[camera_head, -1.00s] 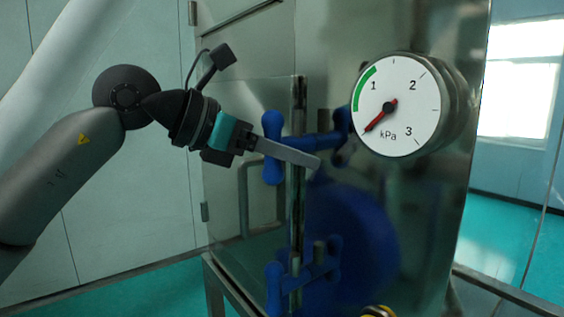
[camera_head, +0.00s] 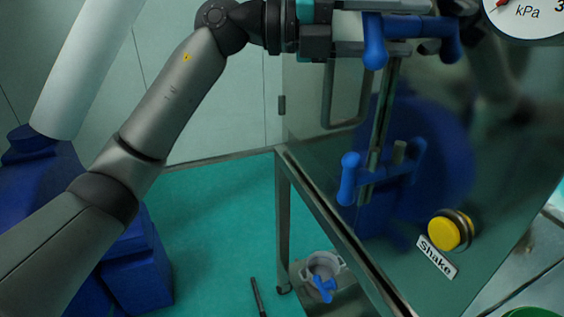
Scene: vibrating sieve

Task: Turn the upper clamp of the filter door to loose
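The upper clamp (camera_head: 375,48) of the filter door is blue and shows at the top of the head view, with a rounded handle on the left and a bar running right. My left gripper (camera_head: 350,28) comes in from the left at the top edge and overlaps the clamp's handle. Its fingers are partly cut off by the frame and partly behind the clamp, so I cannot tell how far apart they are or whether they touch it. The lower clamp (camera_head: 348,182) is the same blue and sits below on the door edge. My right gripper is not in view.
A gauge (camera_head: 526,12) is cut off at the top right. A yellow button (camera_head: 444,232) with a "Shake" label (camera_head: 437,257) is on the machine's front. A metal frame leg (camera_head: 284,220) stands below the door. A pale pot (camera_head: 324,264) with a blue knob is low down.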

